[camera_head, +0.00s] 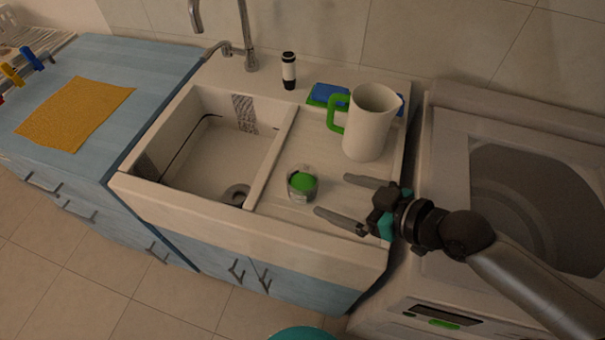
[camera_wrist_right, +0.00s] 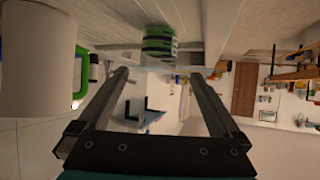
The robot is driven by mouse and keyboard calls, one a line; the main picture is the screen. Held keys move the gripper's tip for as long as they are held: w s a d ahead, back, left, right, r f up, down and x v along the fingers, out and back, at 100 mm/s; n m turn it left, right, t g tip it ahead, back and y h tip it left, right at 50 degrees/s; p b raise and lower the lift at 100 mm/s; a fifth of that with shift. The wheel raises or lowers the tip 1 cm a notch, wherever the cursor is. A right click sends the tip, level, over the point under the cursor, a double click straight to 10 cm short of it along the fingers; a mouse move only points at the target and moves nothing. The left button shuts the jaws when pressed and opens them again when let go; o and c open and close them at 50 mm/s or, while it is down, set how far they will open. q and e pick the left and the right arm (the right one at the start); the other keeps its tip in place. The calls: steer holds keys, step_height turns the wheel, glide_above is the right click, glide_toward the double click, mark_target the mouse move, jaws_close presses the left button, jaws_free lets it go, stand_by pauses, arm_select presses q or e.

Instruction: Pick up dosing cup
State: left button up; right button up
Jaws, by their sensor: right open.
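The dosing cup (camera_head: 302,188), a small clear cup with green in it, stands on the drainboard right of the sink basin. In the right wrist view, the cup (camera_wrist_right: 158,42) appears banded green and dark, past the fingertips and between their lines. My right gripper (camera_head: 332,195) is open and empty, just right of the cup, its two fingers pointing left toward it. The fingers also show in the right wrist view (camera_wrist_right: 158,77), wide apart. No contact with the cup shows. My left gripper is not in view.
A white pitcher (camera_head: 368,125) with a green handle stands close behind the right gripper. Blue and green sponges (camera_head: 327,95) and a dark and white bottle (camera_head: 289,71) are at the back. The sink basin (camera_head: 215,165) opens left of the cup. A washing machine (camera_head: 455,125) stands right.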

mark_target(294, 181)
steer(key=x, duration=0.2)
steer(key=shift+w+a+f, duration=0.1)
steer(key=shift+a, duration=0.15)
steer(key=b+x, duration=0.1)
steer(key=x, duration=0.4)
steer(key=shift+x, duration=0.8)
steer(key=x, duration=0.2)
steer(key=b+x, duration=0.1)
steer(key=x, duration=0.1)
steer(key=shift+d+f, duration=0.2)
steer(key=shift+f, duration=0.05)
steer(key=shift+w+a+f, duration=0.25)
steer(key=shift+w+a, duration=0.1)
steer(key=shift+w, duration=0.05)
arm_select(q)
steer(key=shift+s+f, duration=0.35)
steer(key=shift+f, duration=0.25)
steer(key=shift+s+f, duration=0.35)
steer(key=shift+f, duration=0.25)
arm_select(e)
steer(key=shift+c, duration=0.2)
steer(key=c, duration=1.4)
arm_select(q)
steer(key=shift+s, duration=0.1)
